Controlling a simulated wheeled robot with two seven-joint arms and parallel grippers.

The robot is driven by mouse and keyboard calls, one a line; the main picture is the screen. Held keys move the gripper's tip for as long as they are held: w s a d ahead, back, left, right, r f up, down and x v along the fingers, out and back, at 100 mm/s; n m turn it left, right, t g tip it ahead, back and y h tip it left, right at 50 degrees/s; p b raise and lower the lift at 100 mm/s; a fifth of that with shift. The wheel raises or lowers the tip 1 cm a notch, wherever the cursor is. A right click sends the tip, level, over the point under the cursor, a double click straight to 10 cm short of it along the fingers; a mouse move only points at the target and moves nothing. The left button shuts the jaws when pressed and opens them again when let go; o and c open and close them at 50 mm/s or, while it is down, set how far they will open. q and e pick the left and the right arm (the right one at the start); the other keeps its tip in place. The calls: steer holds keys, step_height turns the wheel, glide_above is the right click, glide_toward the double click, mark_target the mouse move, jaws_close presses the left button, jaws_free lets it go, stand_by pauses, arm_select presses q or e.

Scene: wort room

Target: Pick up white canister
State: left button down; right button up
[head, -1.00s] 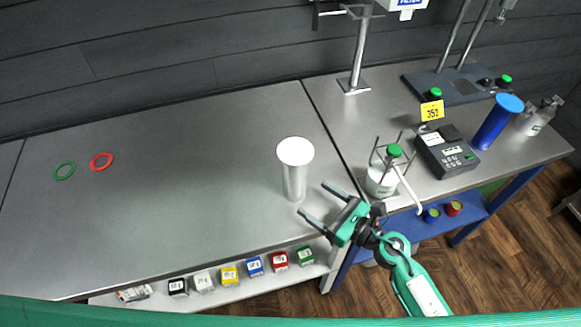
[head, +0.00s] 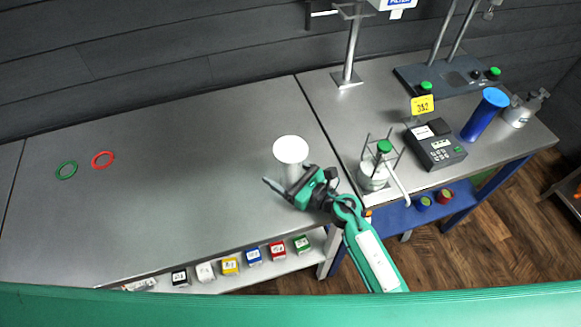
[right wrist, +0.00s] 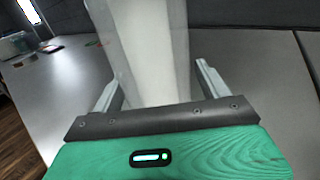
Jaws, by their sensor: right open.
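The white canister (head: 291,150) stands upright on the grey table, a tall cylinder with a wide round white top. My right gripper (head: 285,184) is at its lower part in the head view, hiding some of its body. In the right wrist view the canister (right wrist: 150,50) rises between the two open fingers of the right gripper (right wrist: 155,85). The left finger looks close to its side, and a gap shows at the right finger. I cannot tell whether either finger touches it. My left gripper is not in view.
A green ring (head: 67,170) and a red ring (head: 103,159) lie on the table at left. A green-topped pot in a wire stand (head: 374,175), a meter (head: 436,148) and a blue cylinder (head: 485,115) stand at right. Several small boxes (head: 254,256) sit on the shelf below. The table's middle is clear.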

mark_target(283, 144)
steer(key=shift+c, duration=1.3)
steer(key=c, duration=1)
steer(key=shift+r, duration=0.1)
step_height(283, 144, up, 12)
steer(key=p, duration=0.3)
steer(key=shift+r, duration=0.25)
step_height(283, 144, up, 6)
steer(key=shift+r+p, duration=0.1)
steer(key=shift+p, duration=0.2)
steer(key=shift+r, duration=0.6)
steer(key=shift+d, duration=0.15)
